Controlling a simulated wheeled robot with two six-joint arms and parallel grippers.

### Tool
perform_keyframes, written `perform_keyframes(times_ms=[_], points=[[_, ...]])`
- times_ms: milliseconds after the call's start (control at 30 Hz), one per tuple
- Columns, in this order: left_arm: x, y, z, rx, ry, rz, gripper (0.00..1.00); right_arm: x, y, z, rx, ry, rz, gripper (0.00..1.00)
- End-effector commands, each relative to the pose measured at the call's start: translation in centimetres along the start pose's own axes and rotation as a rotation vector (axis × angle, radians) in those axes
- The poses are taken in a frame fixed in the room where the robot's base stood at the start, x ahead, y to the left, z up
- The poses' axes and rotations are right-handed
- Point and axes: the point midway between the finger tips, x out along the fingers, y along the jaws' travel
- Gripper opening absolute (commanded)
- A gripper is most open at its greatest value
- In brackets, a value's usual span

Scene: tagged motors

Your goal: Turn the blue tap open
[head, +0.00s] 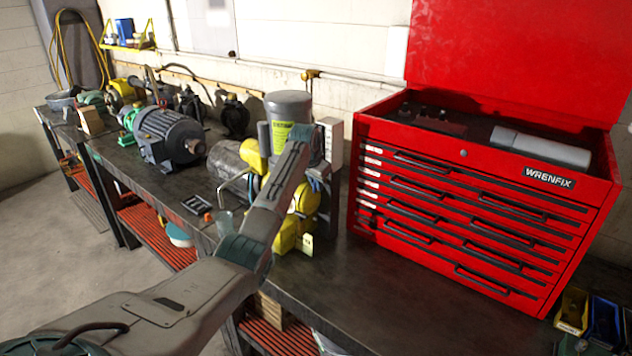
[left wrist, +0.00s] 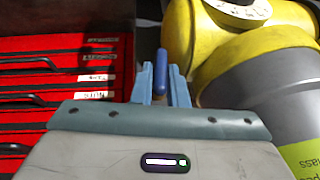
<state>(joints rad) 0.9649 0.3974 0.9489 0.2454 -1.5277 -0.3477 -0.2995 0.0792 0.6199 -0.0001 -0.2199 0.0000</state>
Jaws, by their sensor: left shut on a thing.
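The blue tap (left wrist: 162,62) shows in the left wrist view as a narrow upright blue handle. My left gripper (left wrist: 163,88) is shut on it, with one pale blue finger on each side. The tap's lower part is hidden between the fingers. In the head view my left arm reaches up to the yellow and grey pump (head: 290,107) on the bench, and its wrist covers the tap there. My right gripper is in neither view.
A large red tool chest (head: 470,200) stands close to the right of the pump. A grey motor (head: 168,135) and other machines stand farther left on the dark bench (head: 350,285). The bench front before the chest is clear.

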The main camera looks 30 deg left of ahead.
Motion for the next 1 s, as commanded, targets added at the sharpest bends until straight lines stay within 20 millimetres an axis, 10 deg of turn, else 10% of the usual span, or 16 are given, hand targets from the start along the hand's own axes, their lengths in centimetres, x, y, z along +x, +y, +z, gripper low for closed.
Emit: perform_keyframes(times_ms=[233, 367, 733, 1000], points=[[0.2, 0.1, 0.1, 0.000, -0.003, 0.001, 0.00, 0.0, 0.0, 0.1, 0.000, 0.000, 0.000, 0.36], [0.1, 0.1, 0.1, 0.000, -0.003, 0.001, 0.35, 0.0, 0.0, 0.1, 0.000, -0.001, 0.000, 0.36], [-0.5, 0.0, 0.0, 0.000, 0.001, -0.001, 0.35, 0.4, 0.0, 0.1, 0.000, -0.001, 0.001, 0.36], [-5.1, 0.0, 0.1, 0.001, 0.004, -0.003, 0.35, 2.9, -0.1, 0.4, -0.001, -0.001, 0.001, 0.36]])
